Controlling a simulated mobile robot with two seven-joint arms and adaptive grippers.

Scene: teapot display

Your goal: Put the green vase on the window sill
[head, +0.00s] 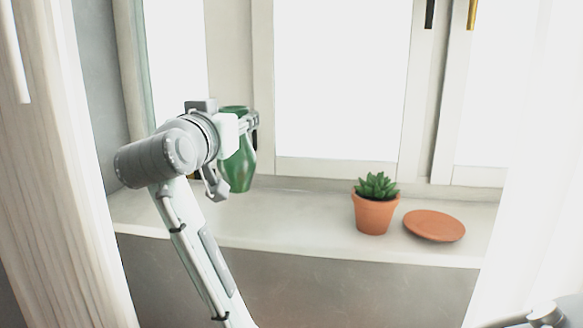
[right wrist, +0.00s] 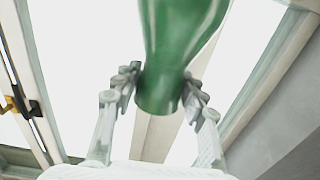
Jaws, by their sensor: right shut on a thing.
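The green vase (head: 238,172) is glossy and nearly upright, in front of the window frame at the left part of the sill. My right gripper (head: 236,150) is shut on it, with fingers on both sides. The vase also fills the upper middle of the right wrist view (right wrist: 180,40), between the fingers of the gripper (right wrist: 161,88). The pale window sill (head: 300,222) runs below the window. The vase's lower end overlaps the sill's back in the head view; I cannot tell whether it touches. My left gripper is not in view.
A succulent in a terracotta pot (head: 373,214) stands on the sill right of the middle. A terracotta saucer (head: 434,226) lies beside it on the right. The sill left of the pot is clear. A wall (head: 98,80) bounds the left side.

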